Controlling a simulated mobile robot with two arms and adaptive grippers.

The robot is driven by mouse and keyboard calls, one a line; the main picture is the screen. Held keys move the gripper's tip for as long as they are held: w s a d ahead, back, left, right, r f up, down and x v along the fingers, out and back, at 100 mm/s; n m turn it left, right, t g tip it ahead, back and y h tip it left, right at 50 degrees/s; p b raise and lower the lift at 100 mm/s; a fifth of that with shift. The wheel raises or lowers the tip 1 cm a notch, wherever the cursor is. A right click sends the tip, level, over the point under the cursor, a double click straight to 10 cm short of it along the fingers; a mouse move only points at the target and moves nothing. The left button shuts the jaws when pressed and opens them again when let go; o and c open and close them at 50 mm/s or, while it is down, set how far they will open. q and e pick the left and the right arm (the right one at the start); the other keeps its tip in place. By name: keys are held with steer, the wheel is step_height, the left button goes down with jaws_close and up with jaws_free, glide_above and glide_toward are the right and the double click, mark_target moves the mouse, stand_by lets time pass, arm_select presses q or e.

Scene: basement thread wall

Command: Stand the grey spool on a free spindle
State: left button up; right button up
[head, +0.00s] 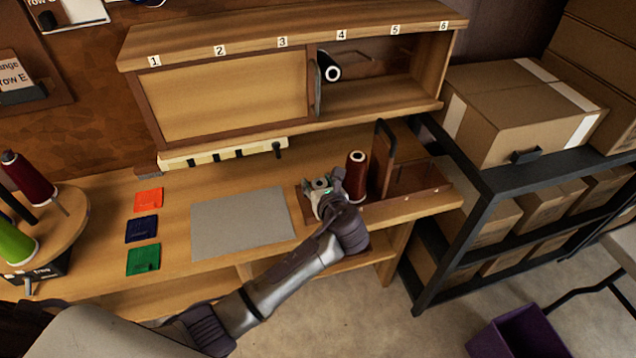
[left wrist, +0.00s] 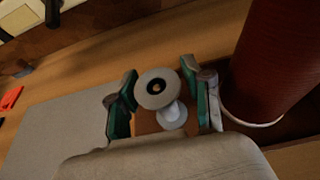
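The grey spool (left wrist: 157,88) is between my left gripper's fingers in the left wrist view, its round end with a dark centre hole facing the camera. In the head view my left gripper (head: 325,187) is low over the tray area at the bench's right, beside the dark red spool. In the left wrist view its fingers (left wrist: 162,98) stand apart on both sides of the grey spool, with a gap visible beside its lower part. A round wooden stand (head: 72,212) at far left carries a dark red spool (head: 30,180), a green spool (head: 14,243) and bare-looking pegs. My right gripper is not visible.
A dark red spool (head: 356,178) stands close to my left gripper. An upright dark handle or frame (head: 385,150) is just right of it. A grey mat (head: 242,222) and coloured squares (head: 142,229) lie on the bench. A numbered cabinet (head: 225,98) stands behind.

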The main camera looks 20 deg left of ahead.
arm_select(q)
steer(key=shift+o, duration=0.3)
steer(key=v, duration=1.2)
steer(key=s+a+f+n+g+h, duration=0.4)
steer(key=s+a+f+n+g, duration=0.15)
steer(key=s+f+n, duration=0.65)
steer(key=s+a+r+n+g+h, duration=0.2)
steer(key=s+a+n+h, duration=0.15)
steer(key=s+n, duration=1.05)
step_height(320, 180, down, 25)
steer(key=n+g, duration=0.1)
steer(key=g, duration=0.1)
steer(key=s+a+f, duration=0.2)
steer(key=s+f, duration=1.5)
steer(key=shift+a+f+g, duration=0.2)
steer(key=shift+a+g, duration=0.1)
steer(key=shift+g, duration=0.05)
